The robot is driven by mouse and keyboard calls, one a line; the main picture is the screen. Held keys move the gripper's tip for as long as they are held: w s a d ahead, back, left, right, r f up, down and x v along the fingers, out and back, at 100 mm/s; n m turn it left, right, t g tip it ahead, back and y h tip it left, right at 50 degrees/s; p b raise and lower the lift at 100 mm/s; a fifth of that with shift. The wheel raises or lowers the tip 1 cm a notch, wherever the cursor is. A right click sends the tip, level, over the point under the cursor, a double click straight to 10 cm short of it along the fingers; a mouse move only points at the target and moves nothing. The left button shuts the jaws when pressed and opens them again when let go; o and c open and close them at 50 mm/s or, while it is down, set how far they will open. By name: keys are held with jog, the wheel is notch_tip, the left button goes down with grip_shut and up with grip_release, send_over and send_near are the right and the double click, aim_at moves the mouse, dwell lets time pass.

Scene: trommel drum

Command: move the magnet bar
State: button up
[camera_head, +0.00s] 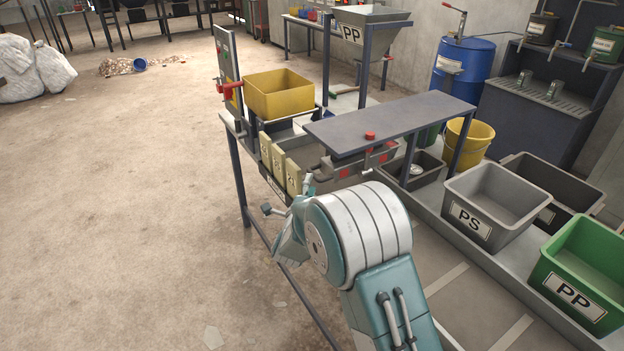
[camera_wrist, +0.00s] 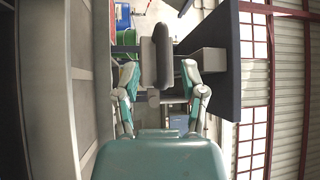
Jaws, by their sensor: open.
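A dark grey bar-like piece with red marks, which looks like the magnet bar (camera_head: 357,167), sits under the front edge of the raised grey shelf (camera_head: 392,122) on the work stand. My gripper (camera_head: 288,195) is in front of the stand, left of that piece, with its fingers spread. In the wrist view my gripper (camera_wrist: 160,99) is open, one finger at each side. A dark grey rounded piece (camera_wrist: 155,56) shows between and beyond the fingers, with clear gaps to both. I cannot tell whether it is part of the magnet bar. My arm hides part of the stand.
A yellow bin (camera_head: 278,95) stands at the stand's back left, with small yellow containers (camera_head: 292,175) in front. A red knob (camera_head: 370,135) is on the shelf edge. The PS bin (camera_head: 497,201) and green PP bin (camera_head: 580,275) are at right. The left floor is mostly clear.

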jog(key=s+a+f, duration=0.1)
jog(key=s, duration=0.7)
jog(key=shift+s+a+f, duration=0.2)
jog(key=shift+a, duration=0.15)
jog(key=s+d+r+n+g+y, duration=0.4)
jog(key=d+r+n+g+y, duration=0.15)
jog(key=d+r+n, duration=0.5)
jog(key=s+d+n+g+h, duration=0.1)
jog(key=s+d+n+g, duration=0.2)
jog(key=s, duration=1)
jog(key=s+d+r+n+g+h, duration=0.1)
jog(key=s+d+n+g, duration=0.3)
jog(key=s+d, duration=0.5)
jog(key=s+g, duration=0.1)
jog(key=s, duration=0.4)
jog(key=shift+s+d+r+h, duration=0.25)
jog(key=shift+s+d+h, duration=0.05)
jog(key=shift+d+h, duration=0.1)
jog(key=shift+n, duration=0.25)
